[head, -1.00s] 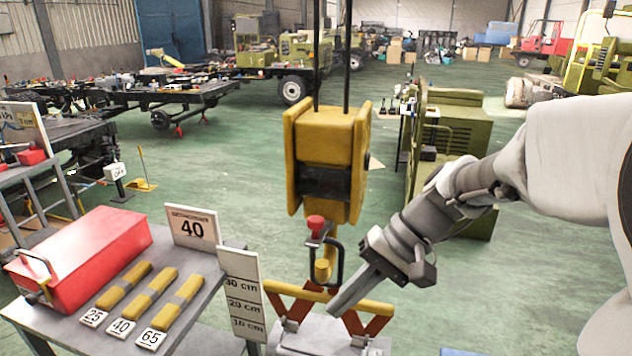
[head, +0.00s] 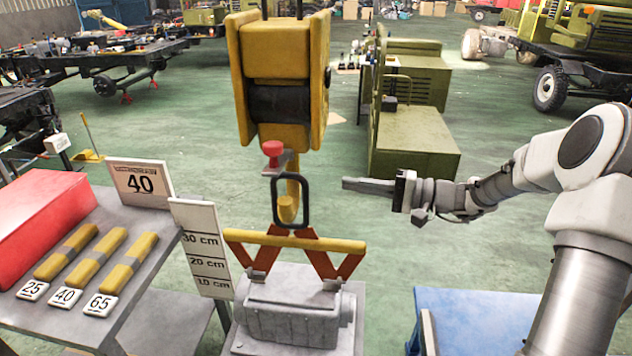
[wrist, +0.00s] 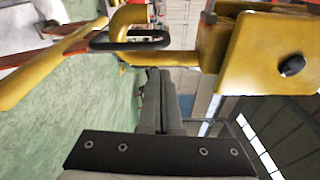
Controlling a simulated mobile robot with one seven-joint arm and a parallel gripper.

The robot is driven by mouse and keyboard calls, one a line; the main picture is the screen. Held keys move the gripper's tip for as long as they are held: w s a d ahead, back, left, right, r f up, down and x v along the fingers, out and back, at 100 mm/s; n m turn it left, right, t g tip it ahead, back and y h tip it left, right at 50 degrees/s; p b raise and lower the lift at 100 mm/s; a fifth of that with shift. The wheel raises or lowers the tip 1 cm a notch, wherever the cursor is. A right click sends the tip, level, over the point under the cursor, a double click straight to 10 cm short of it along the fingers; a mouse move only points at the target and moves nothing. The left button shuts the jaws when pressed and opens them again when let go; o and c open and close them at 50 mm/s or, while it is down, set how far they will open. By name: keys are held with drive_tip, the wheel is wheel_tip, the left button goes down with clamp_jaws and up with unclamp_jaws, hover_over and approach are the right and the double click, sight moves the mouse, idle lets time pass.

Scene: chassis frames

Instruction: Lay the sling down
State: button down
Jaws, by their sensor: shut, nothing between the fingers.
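My gripper (head: 346,184) is shut and empty, well to the right of the slings and just right of the hook. Its closed fingers also show in the wrist view (wrist: 155,78). The yellow crane hook (head: 289,205) and the black ring (head: 291,203) of the tong lifter appear together. The lifter's yellow bar (head: 295,241) sits above a grey cast block (head: 291,305).
The yellow hook block (head: 282,70) hangs in front of me. A blue table (head: 475,318) is lower right. Green floor is open behind my arm.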

drive_tip(key=shift+w, duration=0.1)
idle(0.3)
drive_tip(key=x, duration=0.9)
drive_tip(key=shift+w+a, duration=0.25)
drive_tip(key=shift+a, duration=0.1)
drive_tip(key=shift+b, duration=0.3)
